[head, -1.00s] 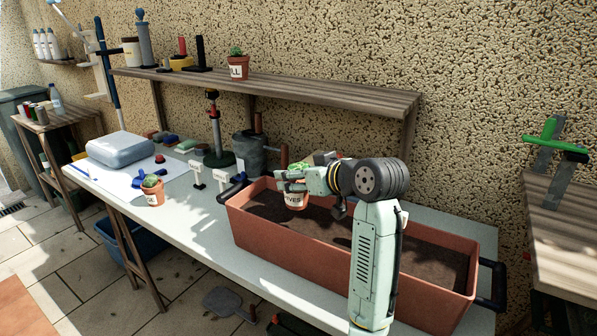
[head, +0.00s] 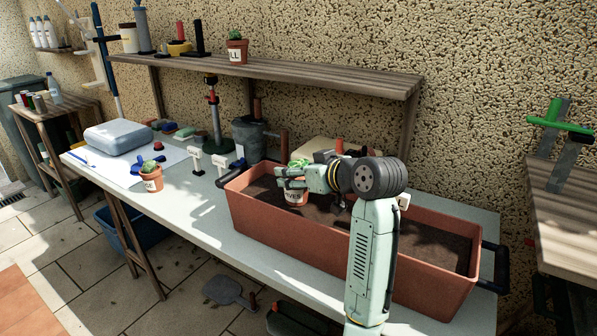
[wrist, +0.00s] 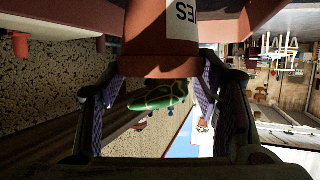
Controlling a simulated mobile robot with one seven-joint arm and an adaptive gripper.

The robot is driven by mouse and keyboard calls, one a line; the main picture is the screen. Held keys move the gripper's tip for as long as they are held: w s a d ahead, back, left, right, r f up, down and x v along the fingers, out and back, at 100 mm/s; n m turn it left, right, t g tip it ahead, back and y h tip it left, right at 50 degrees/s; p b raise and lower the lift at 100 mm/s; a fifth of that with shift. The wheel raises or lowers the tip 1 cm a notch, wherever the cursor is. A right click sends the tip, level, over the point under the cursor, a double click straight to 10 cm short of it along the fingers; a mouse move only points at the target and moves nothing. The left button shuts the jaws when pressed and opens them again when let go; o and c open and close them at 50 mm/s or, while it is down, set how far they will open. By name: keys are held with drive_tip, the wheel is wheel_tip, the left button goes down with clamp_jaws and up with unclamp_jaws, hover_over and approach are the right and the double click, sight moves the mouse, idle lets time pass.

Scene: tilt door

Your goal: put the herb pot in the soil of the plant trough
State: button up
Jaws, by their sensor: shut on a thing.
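My gripper (head: 303,175) is shut on a small terracotta herb pot (head: 296,194) with a green plant and a white label ending in "VES". In the wrist view the fingers (wrist: 160,95) press on both sides of the pot's rim (wrist: 160,62), and the pot looks upside down there. The pot is upright in the head view, over the left part of the long terracotta plant trough (head: 335,262). Dark soil (head: 425,245) fills the trough. I cannot tell whether the pot's base touches the soil.
A labelled cactus pot (head: 151,177) stands on the table (head: 190,205), left of the trough.

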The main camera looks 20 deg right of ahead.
drive_tip(key=shift+f, duration=0.2)
drive_tip(key=o, duration=1.3)
drive_tip(key=o, duration=0.3)
drive_tip(key=shift+o, duration=0.2)
drive_tip(key=v, duration=1.2)
